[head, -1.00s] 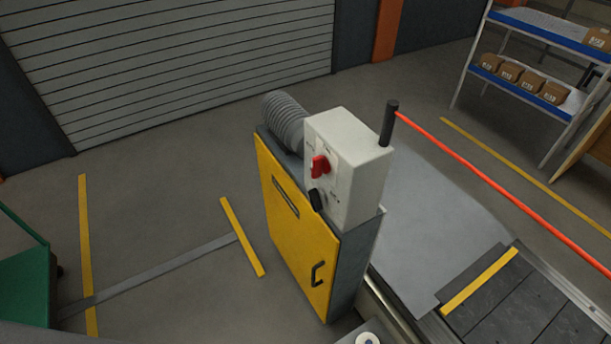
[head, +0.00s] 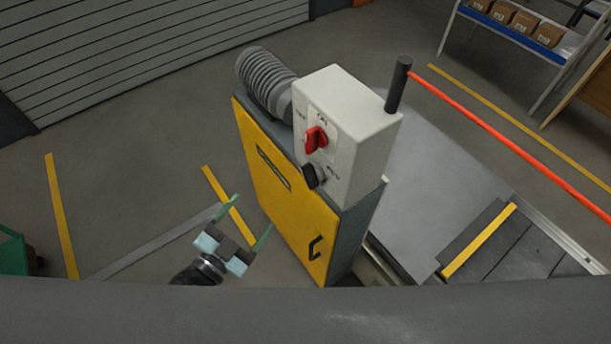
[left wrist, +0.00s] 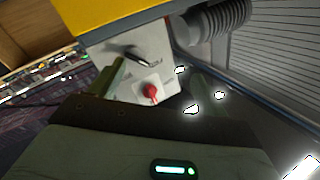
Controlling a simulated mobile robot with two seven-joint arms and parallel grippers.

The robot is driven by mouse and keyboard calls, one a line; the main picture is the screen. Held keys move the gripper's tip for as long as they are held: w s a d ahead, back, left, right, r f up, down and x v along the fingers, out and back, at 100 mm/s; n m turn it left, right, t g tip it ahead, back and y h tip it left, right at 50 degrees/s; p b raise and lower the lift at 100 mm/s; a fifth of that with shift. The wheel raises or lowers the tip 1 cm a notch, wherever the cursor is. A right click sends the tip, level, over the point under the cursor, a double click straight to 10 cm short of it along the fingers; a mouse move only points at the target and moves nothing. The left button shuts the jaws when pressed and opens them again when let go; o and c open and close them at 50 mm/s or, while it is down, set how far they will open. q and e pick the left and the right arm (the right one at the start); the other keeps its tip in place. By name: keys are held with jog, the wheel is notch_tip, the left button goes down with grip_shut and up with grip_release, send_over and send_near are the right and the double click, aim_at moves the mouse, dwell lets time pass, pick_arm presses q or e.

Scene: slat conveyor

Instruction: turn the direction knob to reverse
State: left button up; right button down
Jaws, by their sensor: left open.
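The control box (head: 361,139) is pale grey and stands on top of a yellow-fronted cabinet (head: 283,200). Its front carries a red knob (head: 316,139) and, below it, a black knob (head: 314,176). In the left wrist view the red knob (left wrist: 151,92) and the black knob (left wrist: 139,55) show beyond the open fingers (left wrist: 157,85). My right gripper is not in view.
The slat conveyor (head: 510,250) lies to the right. Floor left of the cabinet is open.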

aim_at(306, 179)
pick_arm(q)
jog(key=w+d+r+m+g+h+b, duration=0.1)
jog(key=w+d+r+m+g+h, duration=0.1)
jog(key=d+m+g+h, duration=0.3)
jog(key=shift+w+d+r+m, duration=0.3)
jog(key=shift+w+m, duration=0.6)
jog(key=shift+m, duration=1)
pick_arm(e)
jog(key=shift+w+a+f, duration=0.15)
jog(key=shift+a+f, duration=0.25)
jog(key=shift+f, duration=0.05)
pick_arm(q)
jog(key=shift+w+d+f, duration=0.1)
jog(key=shift+d, duration=0.1)
jog(key=shift+x, duration=3.7)
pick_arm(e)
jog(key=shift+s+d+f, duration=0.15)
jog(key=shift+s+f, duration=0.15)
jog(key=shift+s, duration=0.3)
pick_arm(q)
jog(key=c, duration=1)
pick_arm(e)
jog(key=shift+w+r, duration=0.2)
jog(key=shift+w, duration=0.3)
